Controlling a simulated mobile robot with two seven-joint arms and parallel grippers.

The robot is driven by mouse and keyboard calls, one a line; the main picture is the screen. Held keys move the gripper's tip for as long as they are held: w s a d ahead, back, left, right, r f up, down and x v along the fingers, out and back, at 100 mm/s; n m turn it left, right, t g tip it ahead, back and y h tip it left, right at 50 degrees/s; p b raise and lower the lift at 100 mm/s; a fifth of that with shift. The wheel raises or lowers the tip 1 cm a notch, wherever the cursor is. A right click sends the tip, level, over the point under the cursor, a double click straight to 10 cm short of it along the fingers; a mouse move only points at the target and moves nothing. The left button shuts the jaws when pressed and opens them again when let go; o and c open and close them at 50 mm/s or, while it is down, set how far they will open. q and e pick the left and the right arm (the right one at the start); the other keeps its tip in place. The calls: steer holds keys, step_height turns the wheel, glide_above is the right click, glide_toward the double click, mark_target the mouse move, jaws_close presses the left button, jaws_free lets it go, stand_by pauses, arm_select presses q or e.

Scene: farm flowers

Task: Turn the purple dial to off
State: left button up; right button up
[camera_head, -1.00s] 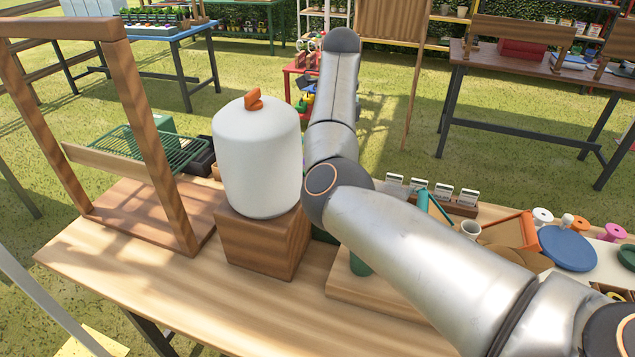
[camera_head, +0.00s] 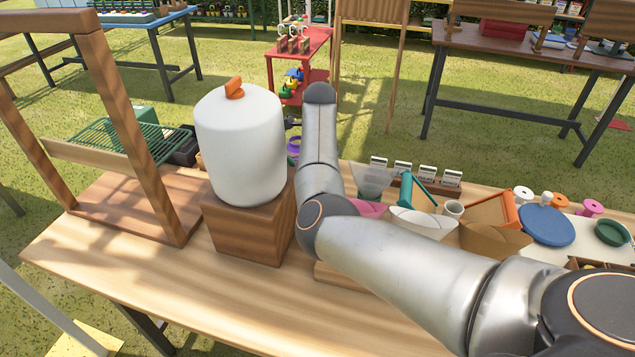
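A small purple ring-shaped piece (camera_head: 293,146) shows in the head view between the white canister and my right arm. It is mostly hidden, and I cannot tell whether it is the purple dial or where it points. The white rounded canister (camera_head: 240,150) with an orange knob (camera_head: 234,88) on top stands on a wooden block (camera_head: 248,232). My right arm reaches in from the right and bends up just beside the canister. Its gripper fingers do not show. A small dark part at the canister's right edge cannot be made out. My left gripper is not in view.
A wooden frame (camera_head: 118,110) stands on the table's left, near a green wire rack (camera_head: 130,140). Right of my arm lie a white paper cone (camera_head: 424,222), a small cup (camera_head: 453,209) and a blue disc (camera_head: 546,225). The table's front-left (camera_head: 150,290) is clear.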

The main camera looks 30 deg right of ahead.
jaws_close()
stand_by(0.6)
